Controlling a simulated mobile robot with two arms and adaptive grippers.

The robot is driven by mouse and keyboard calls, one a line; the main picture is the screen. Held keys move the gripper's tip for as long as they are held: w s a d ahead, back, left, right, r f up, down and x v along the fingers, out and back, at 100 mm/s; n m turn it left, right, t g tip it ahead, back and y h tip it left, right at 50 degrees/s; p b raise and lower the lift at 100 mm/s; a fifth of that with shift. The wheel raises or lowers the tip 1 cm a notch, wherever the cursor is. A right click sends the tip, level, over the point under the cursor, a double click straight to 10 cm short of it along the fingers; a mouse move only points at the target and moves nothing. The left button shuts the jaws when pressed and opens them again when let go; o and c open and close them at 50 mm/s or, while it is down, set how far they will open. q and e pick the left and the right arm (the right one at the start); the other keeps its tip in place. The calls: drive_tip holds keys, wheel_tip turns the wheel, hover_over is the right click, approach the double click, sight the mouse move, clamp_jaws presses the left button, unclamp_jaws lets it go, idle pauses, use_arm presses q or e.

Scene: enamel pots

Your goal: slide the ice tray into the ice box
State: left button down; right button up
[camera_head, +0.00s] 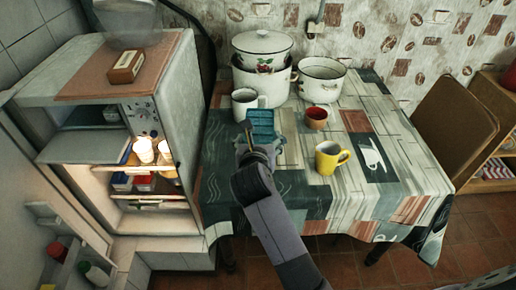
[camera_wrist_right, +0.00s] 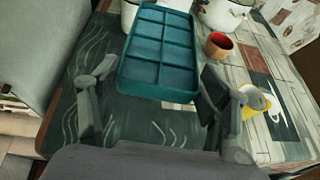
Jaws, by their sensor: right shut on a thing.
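The teal ice tray (camera_head: 262,121) is at the left part of the table in the head view, beside a white mug. It also shows in the wrist view (camera_wrist_right: 160,48), its compartments facing up toward the camera. My right gripper (camera_head: 258,143) is shut on the near end of the tray, with its fingers at either side. The ice box (camera_head: 92,115) is the compartment at the top of the open fridge, left of the tray. Its flap (camera_head: 85,147) is folded down. My left gripper is out of view.
The fridge (camera_head: 178,90) stands left of the table, its side wall between tray and ice box. A white mug (camera_head: 244,103), red cup (camera_head: 316,117), yellow mug (camera_head: 329,158) and enamel pots (camera_head: 264,85) stand on the table (camera_head: 405,180).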

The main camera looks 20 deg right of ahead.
drive_tip(key=shift+r, duration=1.2)
